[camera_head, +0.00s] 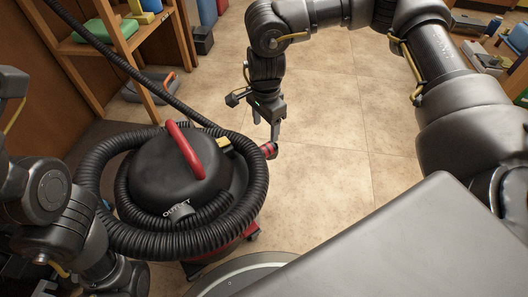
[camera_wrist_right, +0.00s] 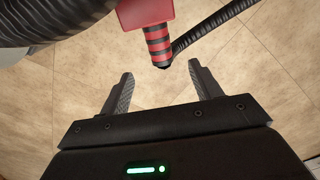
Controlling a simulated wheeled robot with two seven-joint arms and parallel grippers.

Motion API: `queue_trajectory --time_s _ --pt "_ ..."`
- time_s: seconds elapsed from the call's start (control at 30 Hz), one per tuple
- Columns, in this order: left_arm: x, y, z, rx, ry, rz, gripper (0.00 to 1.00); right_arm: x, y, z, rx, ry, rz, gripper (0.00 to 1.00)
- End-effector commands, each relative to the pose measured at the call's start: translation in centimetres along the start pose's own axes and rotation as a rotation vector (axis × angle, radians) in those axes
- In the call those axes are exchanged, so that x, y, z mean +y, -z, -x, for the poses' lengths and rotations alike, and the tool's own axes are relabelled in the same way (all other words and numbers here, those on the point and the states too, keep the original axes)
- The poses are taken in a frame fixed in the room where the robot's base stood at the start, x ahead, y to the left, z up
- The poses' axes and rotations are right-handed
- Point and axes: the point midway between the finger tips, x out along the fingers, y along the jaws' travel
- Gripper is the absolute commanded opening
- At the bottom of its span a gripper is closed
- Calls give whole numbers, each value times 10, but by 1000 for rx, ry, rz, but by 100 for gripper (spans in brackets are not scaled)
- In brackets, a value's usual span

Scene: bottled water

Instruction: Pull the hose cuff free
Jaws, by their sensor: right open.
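The black canister vacuum (camera_head: 150,165) has a red handle on its lid, an "OUTLET" label, and thick black hose (camera_head: 90,180) coiled around it. A red piece with black rings (camera_head: 268,149), apparently the cuff, sticks out at its right side. In the right wrist view this ringed piece (camera_wrist_right: 158,42) extends from a red block and ends in a dark tip. My right gripper (camera_head: 274,135) is above and close beside it. Its jaws (camera_wrist_right: 161,73) are open and empty, with the tip just ahead of the gap between the fingers.
A wooden shelf (camera_head: 100,45) stands behind the vacuum, with a grey-and-orange case (camera_head: 150,87) on the floor below. The hose rises to the upper left. A thin black line (camera_wrist_right: 215,22) passes right of the ringed piece. Tiled floor (camera_head: 335,130) to the right is clear.

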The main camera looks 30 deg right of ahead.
Motion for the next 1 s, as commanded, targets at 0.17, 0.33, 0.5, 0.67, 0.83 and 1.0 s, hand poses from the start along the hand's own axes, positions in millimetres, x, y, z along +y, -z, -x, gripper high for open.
queue_trajectory --time_s 0.17,0.33,0.5,0.67,0.83,1.0 --pt "0 2 2 5 3 0 36 0 0 -5 -1 0 -2 64" --pt "2 6 6 17 11 3 36 0 0 -20 -2 0 -1 64" --pt "2 12 22 27 22 4 36 1 0 -44 -1 -1 -2 64" --pt "3 20 47 29 31 1 36 1 0 -68 -2 0 -2 64" --pt "2 21 53 28 38 -1 36 1 0 -85 -3 -3 -3 64" --pt "2 22 55 30 39 -1 36 1 -1 -97 -3 -1 -2 64"
